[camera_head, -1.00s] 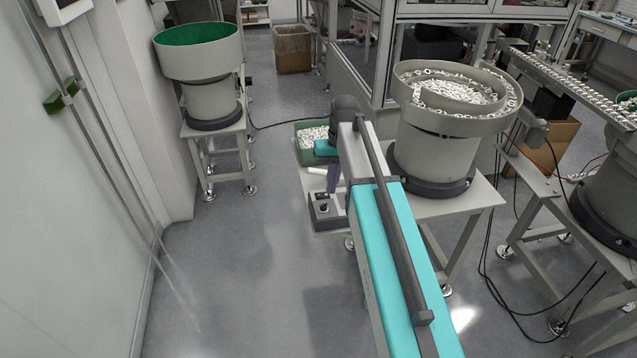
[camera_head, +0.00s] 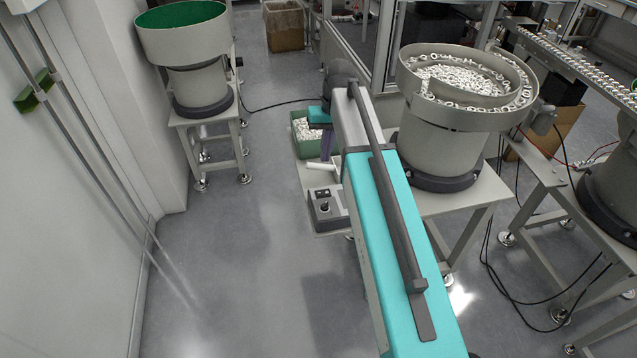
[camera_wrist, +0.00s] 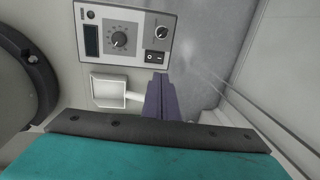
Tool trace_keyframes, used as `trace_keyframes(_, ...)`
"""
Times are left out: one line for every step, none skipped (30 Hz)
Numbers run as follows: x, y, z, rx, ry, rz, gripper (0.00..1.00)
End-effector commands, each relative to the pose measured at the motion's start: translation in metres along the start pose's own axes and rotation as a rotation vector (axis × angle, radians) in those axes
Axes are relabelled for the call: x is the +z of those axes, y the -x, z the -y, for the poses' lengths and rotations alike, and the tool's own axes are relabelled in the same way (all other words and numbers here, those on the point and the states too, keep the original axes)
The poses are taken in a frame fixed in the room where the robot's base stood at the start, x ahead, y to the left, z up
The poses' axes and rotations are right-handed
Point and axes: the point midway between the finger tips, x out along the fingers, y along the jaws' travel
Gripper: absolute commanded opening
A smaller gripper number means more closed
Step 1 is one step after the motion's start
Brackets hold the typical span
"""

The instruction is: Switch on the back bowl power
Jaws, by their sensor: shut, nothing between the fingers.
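A grey control box (camera_head: 327,207) stands on the low front corner of the table of the bowl feeder filled with white caps (camera_head: 462,110). In the wrist view the control panel (camera_wrist: 100,40) shows a large dial (camera_wrist: 120,40), a small dark display, a small knob (camera_wrist: 163,32) and a black rocker switch (camera_wrist: 156,57). I cannot tell the rocker's position. My gripper (camera_head: 327,143) is shut and empty, beyond the box in the head view. In the wrist view my purple fingers (camera_wrist: 159,82) point toward the panel, their tips just below the rocker; contact cannot be told.
A white scoop (camera_wrist: 105,92) lies beside the box. A green bin (camera_head: 305,135) of white caps stands behind it. Another bowl feeder with an empty green inside (camera_head: 182,30) stands at the back left. Open floor (camera_head: 230,270) lies left of my arm.

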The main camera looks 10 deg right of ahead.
Motion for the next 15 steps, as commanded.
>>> trace_keyframes(0.0,0.0,0.0,0.0,0.0,0.0,0.0)
trace_keyframes(0.0,0.0,0.0,0.0,0.0,0.0,0.0)
trace_keyframes(0.0,0.0,0.0,0.0,0.0,0.0,0.0)
trace_keyframes(0.0,0.0,0.0,0.0,0.0,0.0,0.0)
trace_keyframes(0.0,0.0,0.0,0.0,0.0,0.0,0.0)
trace_keyframes(0.0,0.0,0.0,0.0,0.001,0.0,0.0)
trace_keyframes(0.0,-0.001,0.0,0.0,0.001,0.0,0.0)
trace_keyframes(0.0,-0.001,0.001,0.0,0.001,0.0,0.0)
trace_keyframes(0.0,-0.002,0.001,0.0,0.001,0.0,0.0)
trace_keyframes(0.0,-0.002,0.001,0.0,0.001,0.001,0.0)
trace_keyframes(0.0,-0.003,0.001,0.0,0.001,0.001,0.0)
trace_keyframes(0.0,-0.005,0.001,0.0,0.001,0.001,0.0)
trace_keyframes(0.0,-0.006,0.001,0.0,0.001,0.001,0.0)
trace_keyframes(0.0,-0.008,0.001,0.0,0.001,0.001,0.0)
trace_keyframes(0.0,-0.01,0.001,0.0,0.001,0.001,0.0)
